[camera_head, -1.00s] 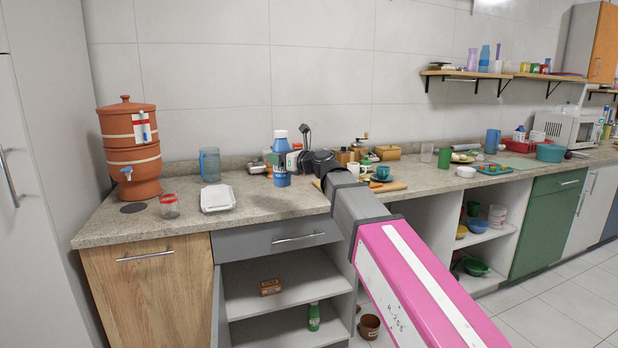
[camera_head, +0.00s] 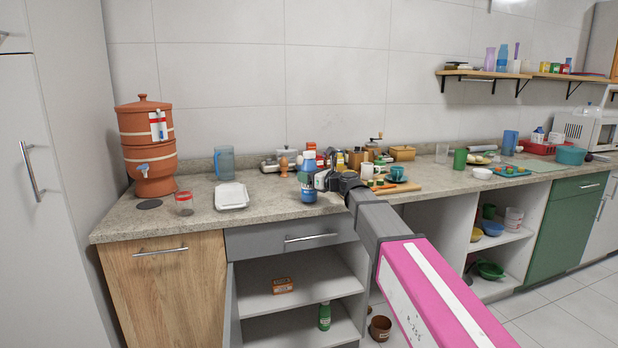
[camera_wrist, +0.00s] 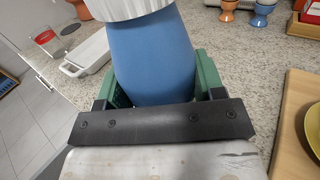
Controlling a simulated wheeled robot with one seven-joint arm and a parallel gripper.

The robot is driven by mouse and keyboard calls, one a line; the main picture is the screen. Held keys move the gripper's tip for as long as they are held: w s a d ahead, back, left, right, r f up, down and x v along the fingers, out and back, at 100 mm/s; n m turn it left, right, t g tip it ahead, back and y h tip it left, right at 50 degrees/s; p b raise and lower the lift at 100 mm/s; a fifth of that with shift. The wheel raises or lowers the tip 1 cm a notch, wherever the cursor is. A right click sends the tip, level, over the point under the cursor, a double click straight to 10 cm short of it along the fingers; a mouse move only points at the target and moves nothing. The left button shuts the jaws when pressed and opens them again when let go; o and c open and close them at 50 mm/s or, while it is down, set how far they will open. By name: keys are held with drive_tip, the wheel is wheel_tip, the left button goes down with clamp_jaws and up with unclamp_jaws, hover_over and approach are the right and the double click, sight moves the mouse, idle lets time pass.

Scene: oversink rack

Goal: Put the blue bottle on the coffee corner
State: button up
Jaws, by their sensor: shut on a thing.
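The blue bottle (camera_head: 308,190) is upright at the counter, left of the end of my arm in the head view. In the wrist view the blue bottle (camera_wrist: 155,60) stands between my two green fingers, with a white ribbed cap at the top edge. My gripper (camera_head: 316,183) is shut on it from the right; the gripper also shows in the wrist view (camera_wrist: 160,82). I cannot tell whether the bottle's base touches the counter. No part is marked as a coffee corner; a grinder (camera_head: 376,147) and a white mug (camera_head: 367,171) stand to the right.
The stone counter (camera_head: 265,200) has free room left of the bottle, beside the white tray (camera_head: 231,196). Jars and bottles crowd behind my gripper.

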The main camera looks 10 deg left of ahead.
drive_tip(key=shift+f, duration=0.2)
drive_tip(key=o, duration=1.2)
drive_tip(key=shift+f, duration=0.1)
drive_tip(key=v, duration=1.2)
drive_tip(key=s+d+f+n+g+h, duration=0.1)
drive_tip(key=s+d+f+n+h, duration=0.25)
drive_tip(key=f, duration=0.55)
drive_tip(key=s+d+f+n+g+h, duration=0.1)
drive_tip(key=d+f+n+h, duration=0.1)
drive_tip(key=d+f+n, duration=0.45)
drive_tip(key=s+d+f+n+g+h, duration=0.25)
drive_tip(key=d+f, duration=0.35)
drive_tip(key=f, duration=0.4)
drive_tip(key=s+d+f+n+g+h, duration=0.1)
drive_tip(key=s+d+f+n+h, duration=0.1)
drive_tip(key=s+d+f+n, duration=0.1)
drive_tip(key=s+d+f+n+g+h, duration=0.1)
drive_tip(key=s+d+f+n+h, duration=0.2)
drive_tip(key=d+f, duration=0.4)
drive_tip(key=s+d+f+n+g+h, duration=0.1)
drive_tip(key=s+d+f+n+h, duration=0.2)
drive_tip(key=d, duration=0.5)
drive_tip(key=shift+s+d+f+n, duration=0.1)
drive_tip(key=shift+s+f+n, duration=0.35)
drive_tip(key=shift+s, duration=0.4)
drive_tip(key=shift+s+d+f+n, duration=0.1)
drive_tip(key=shift+s+f+n, duration=0.2)
drive_tip(key=shift+s+f, duration=0.4)
